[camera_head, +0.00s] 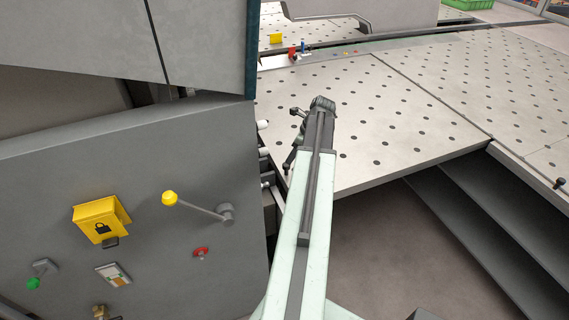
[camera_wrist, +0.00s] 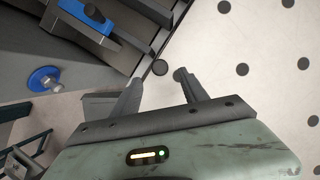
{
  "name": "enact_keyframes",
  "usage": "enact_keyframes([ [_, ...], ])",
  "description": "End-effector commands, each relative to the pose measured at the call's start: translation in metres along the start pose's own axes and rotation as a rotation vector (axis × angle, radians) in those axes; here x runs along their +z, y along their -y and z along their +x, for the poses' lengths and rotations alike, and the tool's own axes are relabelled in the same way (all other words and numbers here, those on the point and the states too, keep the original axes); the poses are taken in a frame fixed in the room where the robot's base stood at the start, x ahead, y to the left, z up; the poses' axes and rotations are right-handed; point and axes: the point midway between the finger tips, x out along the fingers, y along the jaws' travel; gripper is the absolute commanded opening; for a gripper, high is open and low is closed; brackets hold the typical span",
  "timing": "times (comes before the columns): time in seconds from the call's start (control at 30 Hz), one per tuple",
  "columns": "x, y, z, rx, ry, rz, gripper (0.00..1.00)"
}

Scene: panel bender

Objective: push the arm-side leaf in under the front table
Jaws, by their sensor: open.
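The front table (camera_head: 365,110) is a pale, perforated top on the right of the grey machine. Its holes also fill the right of the wrist view (camera_wrist: 260,100). A second perforated section (camera_head: 510,75) lies beyond a dark seam to the right. I cannot tell which piece is the arm-side leaf. My gripper (camera_head: 292,140) is open and empty, near the table's left edge by the machine. In the wrist view its two fingers (camera_wrist: 158,82) are spread apart, over the table edge and dark rail. I cannot tell whether they touch anything.
The machine's grey panel (camera_head: 150,270) at left carries a yellow-knobbed lever (camera_head: 195,206), a yellow lock box (camera_head: 100,219) and a red knob (camera_head: 201,253). Dark shelves (camera_head: 480,220) lie under the right section. The wrist view shows a blue knob (camera_wrist: 44,78) and a blue block (camera_wrist: 88,17).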

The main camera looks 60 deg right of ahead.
Motion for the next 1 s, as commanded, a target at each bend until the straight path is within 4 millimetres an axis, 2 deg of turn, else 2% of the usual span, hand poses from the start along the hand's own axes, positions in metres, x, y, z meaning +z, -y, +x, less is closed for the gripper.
enact_keyframes([
  [0.03, -0.002, 0.000, 0.013, 0.000, 0.000, -0.001, 0.52],
  [0.33, -0.003, 0.000, 0.065, 0.000, 0.000, -0.003, 0.52],
  [0.43, -0.001, 0.000, 0.071, 0.000, 0.000, -0.003, 0.52],
  [0.67, 0.001, -0.001, 0.069, 0.000, 0.000, -0.003, 0.52],
  [0.87, 0.001, -0.001, 0.069, 0.001, 0.000, -0.003, 0.00],
  [1.0, 0.001, -0.001, 0.069, 0.001, 0.000, -0.004, 0.00],
])
